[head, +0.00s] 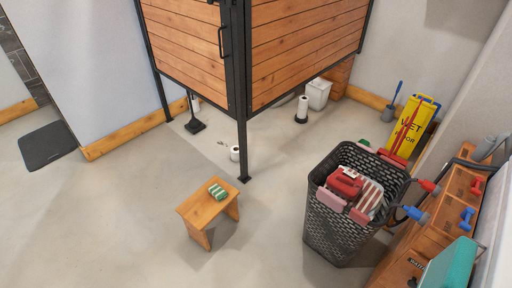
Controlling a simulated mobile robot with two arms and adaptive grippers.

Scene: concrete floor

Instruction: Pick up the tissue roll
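A small white tissue roll (235,154) rests on the concrete floor, just left of a black leg of the wooden stall. Another white roll (303,107) stands upright on a dark base under the stall, farther back. Neither my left gripper nor my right gripper is in the head view, and nothing touches either roll.
A wooden stool (188,213) with a green-striped item stands in front of the small roll. A black basket (333,232) filled with items is at right, near a wooden shelf unit (452,193). A yellow wet-floor sign (407,125) stands behind. The left floor is mostly clear.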

